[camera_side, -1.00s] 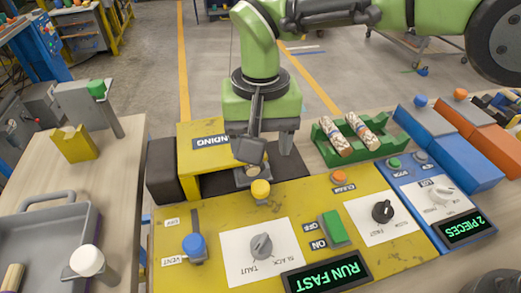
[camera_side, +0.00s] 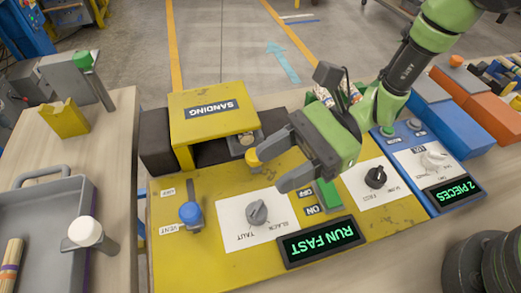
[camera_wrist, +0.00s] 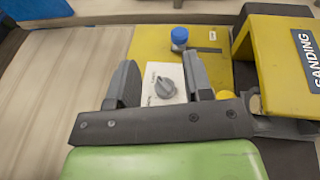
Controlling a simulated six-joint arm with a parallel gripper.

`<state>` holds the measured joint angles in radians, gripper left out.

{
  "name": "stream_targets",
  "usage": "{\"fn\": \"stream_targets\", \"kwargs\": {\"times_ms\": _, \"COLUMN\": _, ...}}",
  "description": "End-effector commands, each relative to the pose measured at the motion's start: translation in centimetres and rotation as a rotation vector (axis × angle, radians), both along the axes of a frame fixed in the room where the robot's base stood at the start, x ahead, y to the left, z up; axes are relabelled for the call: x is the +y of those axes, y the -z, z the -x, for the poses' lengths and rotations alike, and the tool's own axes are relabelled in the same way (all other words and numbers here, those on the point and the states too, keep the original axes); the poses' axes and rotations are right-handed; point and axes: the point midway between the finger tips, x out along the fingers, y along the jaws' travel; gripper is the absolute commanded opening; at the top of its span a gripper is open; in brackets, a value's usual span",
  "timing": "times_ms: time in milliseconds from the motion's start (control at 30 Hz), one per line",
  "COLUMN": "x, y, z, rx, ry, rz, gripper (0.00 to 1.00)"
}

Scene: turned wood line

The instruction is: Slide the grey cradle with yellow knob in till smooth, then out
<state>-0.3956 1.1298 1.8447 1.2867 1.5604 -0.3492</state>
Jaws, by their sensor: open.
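The yellow sanding unit (camera_side: 212,108) stands at the back of the yellow panel. The grey cradle (camera_side: 238,148) is at its front right opening, with a tan wooden end showing on it. The yellow knob (camera_side: 253,158) is at its near side. My gripper (camera_side: 272,168) is open, with its fingertips low over the panel beside the knob. In the wrist view, the knob (camera_wrist: 225,95) peeks out right of my right finger, seemingly outside the open jaws (camera_wrist: 160,85). The fingers hide part of the cradle, and the inside of the unit is hidden.
A blue knob lever (camera_side: 190,213), a grey dial (camera_side: 257,212), a green switch (camera_side: 328,194) and a display reading RUN FAST (camera_side: 320,241) sit around my gripper. Turned pieces (camera_side: 352,92) stand behind it. A grey tray (camera_side: 50,215) is at left.

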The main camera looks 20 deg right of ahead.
Motion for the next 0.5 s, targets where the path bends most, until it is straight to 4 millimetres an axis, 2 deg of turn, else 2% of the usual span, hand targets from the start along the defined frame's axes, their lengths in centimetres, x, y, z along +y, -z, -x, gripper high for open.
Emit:
{"fn": "stream_targets", "kwargs": {"times_ms": 100, "x": -2.7, "y": 1.3, "z": -1.9, "rx": 0.059, "ry": 0.308, "rz": 0.031, "gripper": 0.46}}
{"fn": "stream_targets", "kwargs": {"times_ms": 200, "x": -5.1, "y": 2.4, "z": -3.0, "rx": 0.076, "ry": 0.498, "rz": 0.085, "gripper": 0.46}}
{"fn": "stream_targets", "kwargs": {"times_ms": 367, "x": -7.3, "y": 3.5, "z": -3.6, "rx": 0.082, "ry": 0.649, "rz": 0.149, "gripper": 0.46}}
{"fn": "stream_targets", "kwargs": {"times_ms": 500, "x": -6.9, "y": 4.0, "z": -4.0, "rx": 0.078, "ry": 0.669, "rz": 0.16, "gripper": 0.46}}
